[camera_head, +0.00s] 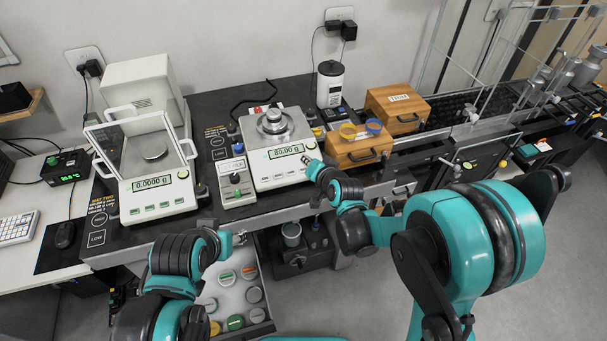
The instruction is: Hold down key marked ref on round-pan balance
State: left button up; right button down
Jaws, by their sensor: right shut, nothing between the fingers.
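The balance with the 80.00 g display (291,151) stands mid-table. A round metal piece (272,121) sits on its top; I cannot tell the pan's outline beneath it clearly.
A shielded balance (150,197) reading 0.0000 g, with a round pan inside, stands to the left. A small grey device with a knob (236,182) sits between the balances. A wooden box (355,151) with yellow and blue round pieces is close right. An open drawer (235,292) lies below.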

aim_at(303, 170)
jog(key=shift+w+a+f+b, duration=0.1)
jog(key=shift+w+f+b, duration=0.2)
jog(key=shift+f+b, duration=0.5)
jog(key=shift+w+a+f+b, duration=0.1)
jog(key=shift+w+f+b, duration=0.3)
jog(key=shift+f, duration=0.7)
jog(key=shift+s, duration=0.15)
jog(key=shift+f+b, duration=0.45)
jog(key=shift+b, duration=0.1)
jog(key=shift+w+f, duration=0.2)
jog(key=shift+f, duration=0.1)
dwell(2.8)
jog(key=shift+s+r+p, duration=0.2)
jog(key=shift+r+p, duration=0.25)
jog(key=shift+r, duration=0.3)
